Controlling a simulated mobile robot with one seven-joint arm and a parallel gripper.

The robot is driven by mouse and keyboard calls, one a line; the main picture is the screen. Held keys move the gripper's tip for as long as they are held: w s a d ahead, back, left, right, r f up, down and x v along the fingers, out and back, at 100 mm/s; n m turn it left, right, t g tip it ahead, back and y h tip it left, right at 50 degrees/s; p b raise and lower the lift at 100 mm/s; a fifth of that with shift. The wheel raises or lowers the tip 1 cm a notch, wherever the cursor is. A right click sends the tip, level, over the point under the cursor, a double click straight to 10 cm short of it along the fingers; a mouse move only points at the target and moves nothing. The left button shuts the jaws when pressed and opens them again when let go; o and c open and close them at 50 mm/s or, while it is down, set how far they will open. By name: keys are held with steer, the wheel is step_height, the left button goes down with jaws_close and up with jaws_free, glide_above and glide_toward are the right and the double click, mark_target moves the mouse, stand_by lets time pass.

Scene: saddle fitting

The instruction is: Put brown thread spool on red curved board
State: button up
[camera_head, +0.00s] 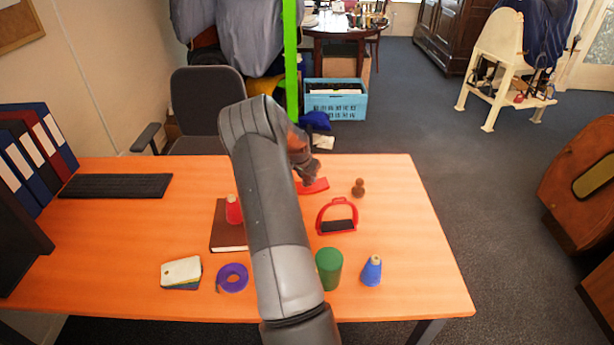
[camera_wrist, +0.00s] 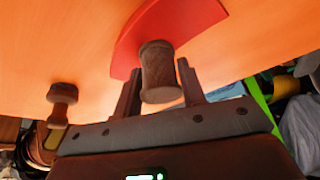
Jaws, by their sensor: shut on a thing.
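My gripper (camera_wrist: 158,90) is shut on the brown thread spool (camera_wrist: 158,70), which sits between its two fingers in the wrist view. The red curved board (camera_wrist: 180,25) lies on the table right by the spool; the spool overlaps its edge in that view. I cannot tell whether the spool touches the board. In the head view the board (camera_head: 314,187) shows partly under my gripper (camera_head: 309,178), and the held spool cannot be made out there.
A brown knob-shaped piece (camera_head: 358,187) stands to the right of the board; it also shows in the wrist view (camera_wrist: 62,95). A red stirrup (camera_head: 337,217) is in front. A red spool (camera_head: 233,210) stands on a brown book (camera_head: 226,238). A green cylinder (camera_head: 329,268) and blue spool (camera_head: 372,270) stand nearer.

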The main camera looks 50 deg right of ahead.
steer(key=shift+f, duration=0.15)
steer(key=o, duration=1)
steer(key=v, duration=1.2)
steer(key=shift+r, duration=0.25)
steer(key=s+a+r+n+t+y, duration=0.1)
steer(key=s+a+r+n, duration=0.1)
steer(key=a+r, duration=0.55)
steer(key=s+a+r+n+t+y, duration=0.15)
steer(key=a+r, duration=0.25)
steer(key=a, duration=0.6)
steer(key=s+a+r+n+y, duration=0.1)
steer(key=s+a+r+n, duration=0.15)
steer(key=a+r, duration=0.4)
steer(key=s+a+r+n+t, duration=0.1)
steer(key=s+a+n, duration=0.7)
steer(key=s+a, duration=1.2)
steer(key=shift+a+r+t+y, duration=0.35)
steer(key=shift+a+r+y, duration=0.15)
steer(key=shift+a, duration=0.45)
